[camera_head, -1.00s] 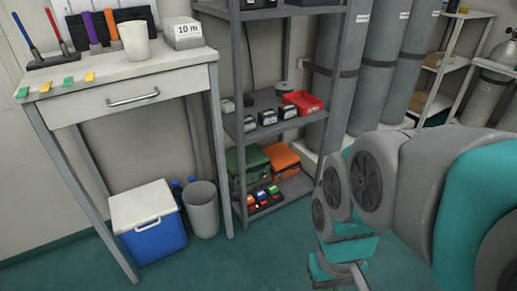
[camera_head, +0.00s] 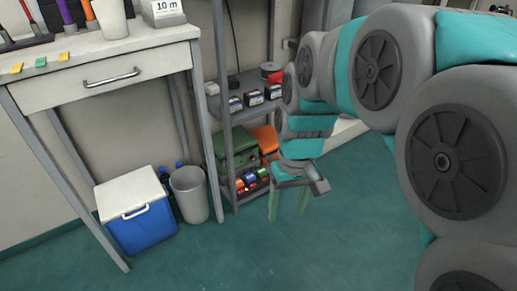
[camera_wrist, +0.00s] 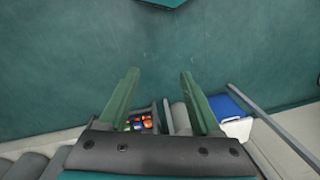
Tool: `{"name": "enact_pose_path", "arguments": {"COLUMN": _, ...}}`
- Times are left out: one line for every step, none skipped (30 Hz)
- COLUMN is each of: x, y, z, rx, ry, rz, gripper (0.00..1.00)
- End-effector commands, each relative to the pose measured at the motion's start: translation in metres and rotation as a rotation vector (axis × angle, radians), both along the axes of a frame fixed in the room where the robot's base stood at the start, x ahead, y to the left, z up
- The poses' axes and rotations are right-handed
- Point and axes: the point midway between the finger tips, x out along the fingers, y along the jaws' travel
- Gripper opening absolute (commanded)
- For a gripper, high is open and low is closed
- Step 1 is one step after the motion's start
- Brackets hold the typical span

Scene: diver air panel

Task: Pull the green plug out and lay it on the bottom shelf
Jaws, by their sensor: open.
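My gripper (camera_head: 287,205) hangs open and empty over the floor in front of the metal shelf unit, its two pale green fingers pointing down. In the wrist view my gripper (camera_wrist: 158,76) is also open with nothing between its fingertips. A dark block with small coloured plugs (camera_head: 250,183) sits at the front of the bottom shelf, left of my gripper. It also shows, small, in the wrist view (camera_wrist: 139,122) near my finger. Orange, blue, red and green show among the plugs. They are too small to tell how the green one is seated.
A grey bin (camera_head: 189,195) and a blue cooler (camera_head: 142,228) stand left of the shelf. A shelf post (camera_head: 229,120) rises close to the plugs. The floor (camera_head: 330,245) in front is clear.

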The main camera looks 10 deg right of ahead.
Motion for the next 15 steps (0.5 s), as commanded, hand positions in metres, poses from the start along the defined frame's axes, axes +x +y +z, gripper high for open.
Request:
{"name": "enact_pose_path", "arguments": {"x": 0.022, "y": 0.002, "z": -0.007, "rx": 0.011, "ry": -0.01, "rz": 0.012, "gripper": 0.72}}
{"name": "enact_pose_path", "arguments": {"x": 0.035, "y": 0.003, "z": -0.009, "rx": 0.018, "ry": -0.019, "rz": 0.019, "gripper": 0.75}}
{"name": "enact_pose_path", "arguments": {"x": 0.05, "y": 0.004, "z": -0.012, "rx": 0.025, "ry": -0.029, "rz": 0.028, "gripper": 0.75}}
{"name": "enact_pose_path", "arguments": {"x": 0.062, "y": 0.005, "z": -0.015, "rx": 0.031, "ry": -0.035, "rz": 0.036, "gripper": 0.75}}
{"name": "enact_pose_path", "arguments": {"x": 0.075, "y": 0.005, "z": -0.017, "rx": 0.036, "ry": -0.044, "rz": 0.042, "gripper": 0.75}}
{"name": "enact_pose_path", "arguments": {"x": 0.091, "y": 0.006, "z": -0.021, "rx": 0.043, "ry": -0.057, "rz": 0.051, "gripper": 0.75}}
{"name": "enact_pose_path", "arguments": {"x": 0.102, "y": 0.007, "z": -0.024, "rx": 0.049, "ry": -0.062, "rz": 0.057, "gripper": 0.75}}
{"name": "enact_pose_path", "arguments": {"x": 0.114, "y": 0.008, "z": -0.028, "rx": 0.054, "ry": -0.07, "rz": 0.064, "gripper": 0.75}}
{"name": "enact_pose_path", "arguments": {"x": 0.131, "y": 0.008, "z": -0.031, "rx": 0.06, "ry": -0.085, "rz": 0.072, "gripper": 0.75}}
{"name": "enact_pose_path", "arguments": {"x": 0.142, "y": 0.008, "z": -0.036, "rx": 0.065, "ry": -0.091, "rz": 0.077, "gripper": 0.75}}
{"name": "enact_pose_path", "arguments": {"x": 0.153, "y": 0.009, "z": -0.04, "rx": 0.07, "ry": -0.097, "rz": 0.083, "gripper": 0.75}}
{"name": "enact_pose_path", "arguments": {"x": 0.169, "y": 0.009, "z": -0.044, "rx": 0.075, "ry": -0.113, "rz": 0.091, "gripper": 0.75}}
{"name": "enact_pose_path", "arguments": {"x": 0.181, "y": 0.009, "z": -0.049, "rx": 0.079, "ry": -0.12, "rz": 0.096, "gripper": 0.75}}
{"name": "enact_pose_path", "arguments": {"x": 0.192, "y": 0.009, "z": -0.055, "rx": 0.083, "ry": -0.126, "rz": 0.102, "gripper": 0.75}}
{"name": "enact_pose_path", "arguments": {"x": 0.207, "y": 0.008, "z": -0.061, "rx": 0.087, "ry": -0.138, "rz": 0.11, "gripper": 0.75}}
